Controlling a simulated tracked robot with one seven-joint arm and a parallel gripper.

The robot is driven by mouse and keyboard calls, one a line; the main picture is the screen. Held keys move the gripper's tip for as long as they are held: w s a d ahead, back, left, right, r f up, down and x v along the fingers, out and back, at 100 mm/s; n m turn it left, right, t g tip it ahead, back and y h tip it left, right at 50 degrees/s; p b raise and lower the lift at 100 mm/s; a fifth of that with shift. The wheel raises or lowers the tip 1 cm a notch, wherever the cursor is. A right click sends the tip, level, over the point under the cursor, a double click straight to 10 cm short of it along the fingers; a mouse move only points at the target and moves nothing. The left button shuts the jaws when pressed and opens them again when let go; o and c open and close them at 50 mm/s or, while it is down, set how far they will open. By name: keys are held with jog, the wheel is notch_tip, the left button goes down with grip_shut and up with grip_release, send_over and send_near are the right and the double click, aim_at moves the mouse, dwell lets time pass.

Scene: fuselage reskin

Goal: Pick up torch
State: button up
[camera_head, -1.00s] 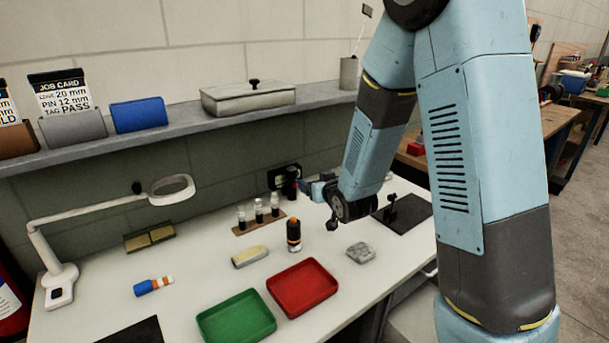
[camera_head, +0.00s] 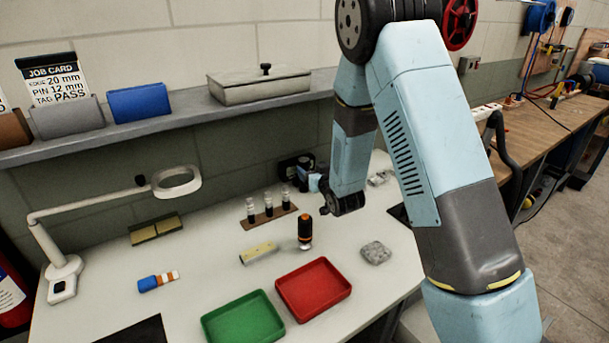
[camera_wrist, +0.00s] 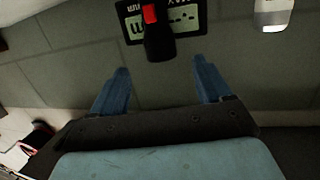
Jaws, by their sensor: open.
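A black object with a red patch (camera_wrist: 152,38), which looks like the torch, is at the top of the wrist view in front of a dark, labelled panel. My gripper (camera_wrist: 163,75) is open, its two blue fingers apart with nothing between them; the black object lies just beyond the fingertips. In the head view my gripper (camera_head: 313,183) is at the back of the bench beside the dark wall unit (camera_head: 292,165), and it partly hides that spot. An upright black cylinder with an orange top (camera_head: 305,231) stands nearer the front.
A rack of vials (camera_head: 268,219) stands left of my gripper. Red (camera_head: 314,291) and green (camera_head: 243,319) trays, a grey lump (camera_head: 375,252) and a blue-orange item (camera_head: 158,281) lie on the bench. A magnifier lamp (camera_head: 65,270) stands left; the shelf (camera_head: 190,117) runs above.

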aim_at(307, 163)
jog(key=shift+x, duration=3.2)
jog(key=shift+r, duration=0.15)
grip_shut()
